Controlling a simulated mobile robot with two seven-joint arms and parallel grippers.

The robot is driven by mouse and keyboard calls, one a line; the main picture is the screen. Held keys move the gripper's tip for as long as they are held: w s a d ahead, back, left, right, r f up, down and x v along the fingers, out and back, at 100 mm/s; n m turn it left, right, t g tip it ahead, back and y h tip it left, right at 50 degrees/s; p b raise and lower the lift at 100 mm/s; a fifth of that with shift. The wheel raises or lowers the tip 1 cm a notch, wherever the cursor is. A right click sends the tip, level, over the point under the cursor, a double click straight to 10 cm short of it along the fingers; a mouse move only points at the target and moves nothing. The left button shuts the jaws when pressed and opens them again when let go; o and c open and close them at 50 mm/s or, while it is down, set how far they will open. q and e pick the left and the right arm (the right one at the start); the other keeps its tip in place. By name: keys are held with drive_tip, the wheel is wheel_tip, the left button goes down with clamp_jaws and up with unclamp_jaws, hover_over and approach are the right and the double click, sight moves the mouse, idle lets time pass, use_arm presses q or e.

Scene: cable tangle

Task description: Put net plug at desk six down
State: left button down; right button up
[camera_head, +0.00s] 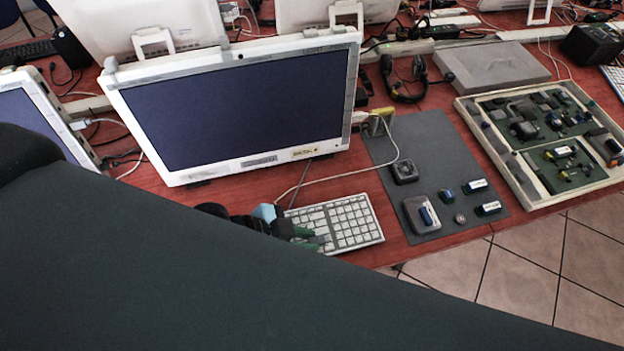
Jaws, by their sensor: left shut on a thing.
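My left gripper (306,238), with dark fingers and green parts, is low over the left part of the white keyboard (352,222), in front of the monitor. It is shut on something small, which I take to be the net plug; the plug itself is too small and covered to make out. A pale cable (345,175) runs from beside the monitor's right edge, loops over the grey mat and ends at this gripper. A light-blue block (265,212) shows at the gripper; I cannot tell what it belongs to. My right gripper is not in view.
A large white monitor (235,105) stands behind the gripper. A grey mat (440,150) with several small parts lies right of the keyboard, then a framed board tray (530,195). A headset (403,80) and grey box (490,68) are behind. A large dark shape hides the lower left.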

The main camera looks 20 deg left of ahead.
use_arm(q)
drive_tip(key=w+a, duration=0.2)
drive_tip(key=w, duration=0.2)
drive_tip(key=w+a+f, duration=0.1)
drive_tip(key=w+a, duration=0.1)
drive_tip(key=w, duration=0.3)
drive_tip(key=w+a, duration=0.2)
drive_tip(key=w, duration=0.3)
drive_tip(key=shift+w+a+f, duration=0.2)
drive_tip(key=shift+w+a, duration=0.05)
drive_tip(key=shift+f, duration=1.75)
drive_tip(key=shift+f, duration=0.1)
drive_tip(key=c, duration=1.8)
unclamp_jaws()
drive_tip(key=shift+f, duration=0.1)
drive_tip(key=o, duration=0.4)
drive_tip(key=shift+o, duration=0.2)
